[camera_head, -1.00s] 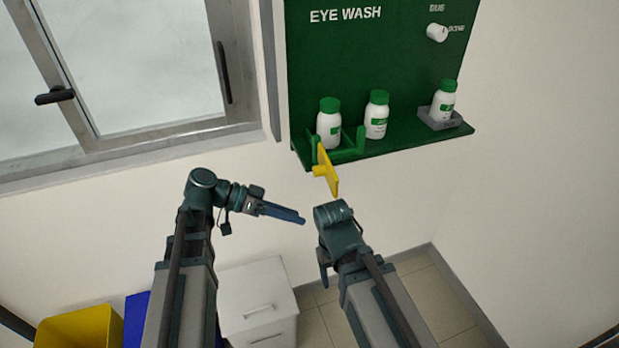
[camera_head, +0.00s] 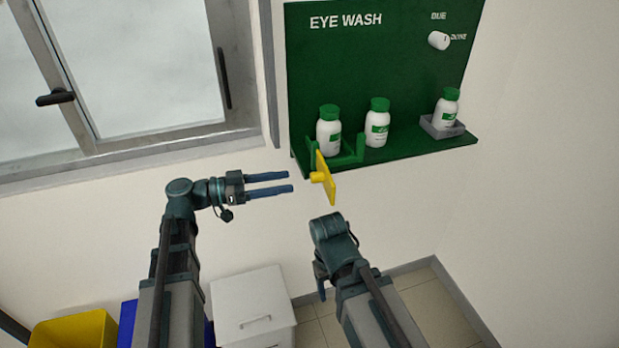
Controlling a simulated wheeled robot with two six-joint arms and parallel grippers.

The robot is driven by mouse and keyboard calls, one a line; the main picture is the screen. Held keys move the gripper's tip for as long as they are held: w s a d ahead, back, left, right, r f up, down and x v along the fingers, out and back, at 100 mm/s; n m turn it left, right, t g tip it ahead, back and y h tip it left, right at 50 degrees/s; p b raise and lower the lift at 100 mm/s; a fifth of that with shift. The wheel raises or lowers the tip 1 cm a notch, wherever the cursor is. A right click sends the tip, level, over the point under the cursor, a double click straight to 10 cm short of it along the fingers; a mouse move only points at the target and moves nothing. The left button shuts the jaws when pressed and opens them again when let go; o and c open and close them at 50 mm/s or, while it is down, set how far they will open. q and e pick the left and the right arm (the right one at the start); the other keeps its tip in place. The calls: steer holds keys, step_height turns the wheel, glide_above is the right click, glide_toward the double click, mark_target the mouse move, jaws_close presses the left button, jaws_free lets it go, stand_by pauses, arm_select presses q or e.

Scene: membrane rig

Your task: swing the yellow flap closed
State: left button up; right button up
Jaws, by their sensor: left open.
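The yellow flap (camera_head: 328,183) hangs at the front left of the green eye wash shelf and sticks out from it, swung open. A yellow knob (camera_head: 317,177) shows on its left side. Behind it is a green holder (camera_head: 348,160) with a white, green-capped bottle (camera_head: 328,130) upright at it. My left gripper (camera_head: 291,181) is open and empty, its two blue fingers pointing right, just left of the knob and apart from it. My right gripper (camera_head: 322,284) is below the flap, partly hidden by its own arm; its jaw opening does not show.
The green EYE WASH panel (camera_head: 383,60) carries a dial (camera_head: 438,41). A second bottle (camera_head: 376,123) stands mid-shelf, a third (camera_head: 447,107) in a grey holder (camera_head: 441,127). A window (camera_head: 130,70) is at left. A white cabinet (camera_head: 252,305) and yellow bin (camera_head: 75,332) stand below.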

mark_target(319, 177)
arm_select(q)
steer(key=x, duration=0.7)
steer(key=shift+d, duration=0.2)
jaws_close()
stand_by(1.2)
